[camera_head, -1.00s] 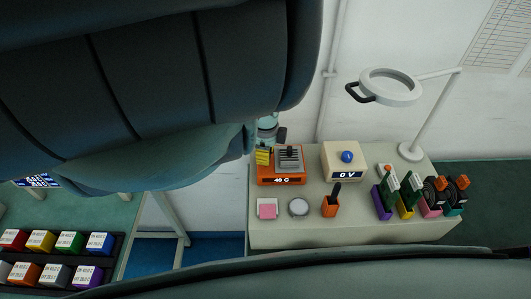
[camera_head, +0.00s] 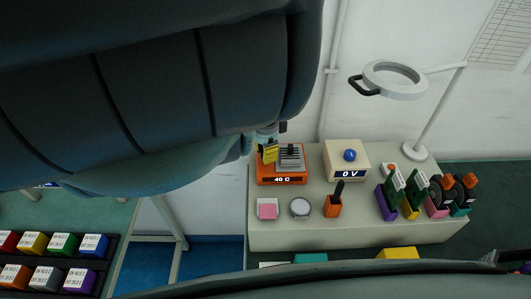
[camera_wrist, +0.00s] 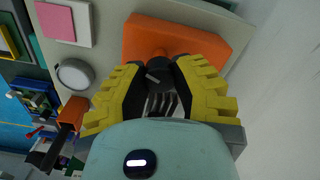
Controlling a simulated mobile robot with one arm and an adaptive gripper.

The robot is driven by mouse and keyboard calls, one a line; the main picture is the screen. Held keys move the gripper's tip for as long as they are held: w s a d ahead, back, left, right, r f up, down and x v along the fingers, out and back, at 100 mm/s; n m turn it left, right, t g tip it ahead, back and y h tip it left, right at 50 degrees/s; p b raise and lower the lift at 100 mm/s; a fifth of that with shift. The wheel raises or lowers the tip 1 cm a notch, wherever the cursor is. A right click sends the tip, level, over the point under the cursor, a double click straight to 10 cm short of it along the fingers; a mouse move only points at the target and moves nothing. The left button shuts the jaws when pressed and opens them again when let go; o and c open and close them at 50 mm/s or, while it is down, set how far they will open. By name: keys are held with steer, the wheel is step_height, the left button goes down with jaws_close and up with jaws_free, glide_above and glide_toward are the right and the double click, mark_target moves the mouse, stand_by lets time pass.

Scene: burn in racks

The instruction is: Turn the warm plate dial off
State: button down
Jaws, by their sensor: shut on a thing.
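The warm plate is an orange box (camera_head: 262,180) on the pale bench, with a grey finned block on top and a display reading 40 C. In the wrist view its orange body (camera_wrist: 190,34) lies just beyond my fingers. My gripper (camera_wrist: 158,70) has yellow stepped fingers with black pads. They are closed in on a small dark dial (camera_wrist: 156,76) with a pale mark, at the side of the plate. The fingers partly hide the dial, so its setting is unclear. In the head view my gripper (camera_head: 269,152) shows at the plate's back left; my arm covers the upper left.
A cream supply (camera_head: 346,160) reading 0 V stands right of the plate. A pink pad (camera_head: 267,208), a round dish (camera_head: 300,208) and an orange holder (camera_head: 333,206) sit in front. Boards stand at right, under a magnifier lamp (camera_head: 393,80). A coloured-block rack is lower left.

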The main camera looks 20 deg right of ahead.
steer(key=shift+n+b, duration=0.5)
steer(key=shift+n, duration=1.8)
steer(key=c, duration=0.7)
jaws_free()
step_height(320, 180, up, 6)
steer(key=shift+w+f, duration=0.15)
steer(key=shift+f, duration=0.1)
steer(key=shift+r, duration=0.95)
